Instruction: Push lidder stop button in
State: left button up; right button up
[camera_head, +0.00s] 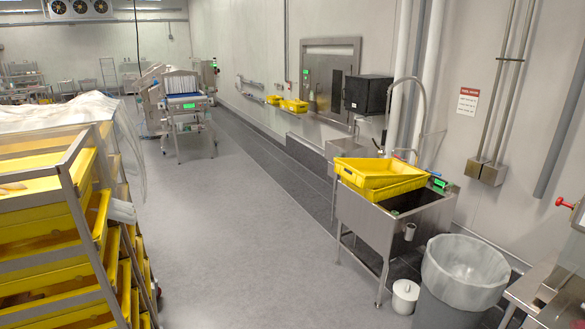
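Neither of my grippers is in view. I cannot make out a button clearly marked as the lidder stop. A small red knob (565,203) sticks out from steel equipment (578,214) at the right edge; I cannot tell whether it is the stop button. Far back at left of centre stands a steel conveyor machine (184,103) with a blue belt and a green label. Any button on it is too small to tell.
A rack (77,199) of yellow trays stands close at the left. A steel sink (375,216) with yellow tubs (381,176) on it and a lined waste bin (464,272) stand at the right. A small white bucket (405,296) is beside the bin. The grey floor (225,220) between is clear.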

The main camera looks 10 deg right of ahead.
aim_at(559, 202)
jog(key=i, duration=2.55)
jog(key=z, duration=2.55)
jog(key=i, duration=0.8)
jog(key=u, duration=0.7)
jog(key=i, duration=0.8)
jog(key=z, duration=0.5)
jog(key=i, duration=0.65)
jog(key=z, duration=0.35)
